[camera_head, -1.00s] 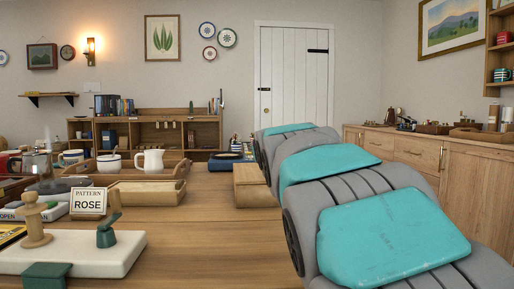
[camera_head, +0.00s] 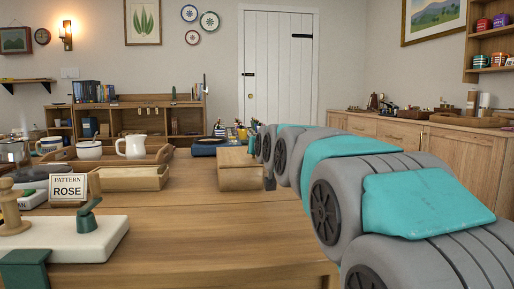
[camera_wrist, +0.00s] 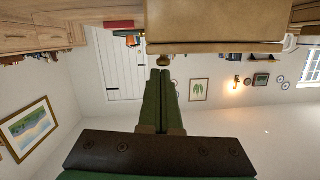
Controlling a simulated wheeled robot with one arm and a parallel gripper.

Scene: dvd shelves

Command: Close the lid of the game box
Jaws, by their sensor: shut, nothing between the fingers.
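The wooden box (camera_head: 240,178), which I take for the game box, sits near the table's far right edge, beside my arm. Its lighter top looks lowered onto the body; I cannot tell whether it is fully closed. In the upside-down wrist view the box (camera_wrist: 215,22) fills the top centre, with a thin seam line near its edge. My gripper (camera_wrist: 160,73) has green fingers pressed together and empty, pointing at the box's edge and close to it. Contact cannot be made out. In the head view the arm hides most of the gripper.
A shallow wooden box (camera_head: 132,180) and a tray with a white pitcher (camera_head: 133,146) stand left of the box. A ROSE sign (camera_head: 68,188) and a white board with green and wooden pieces (camera_head: 75,243) are nearer. The tabletop (camera_head: 200,225) in front is clear.

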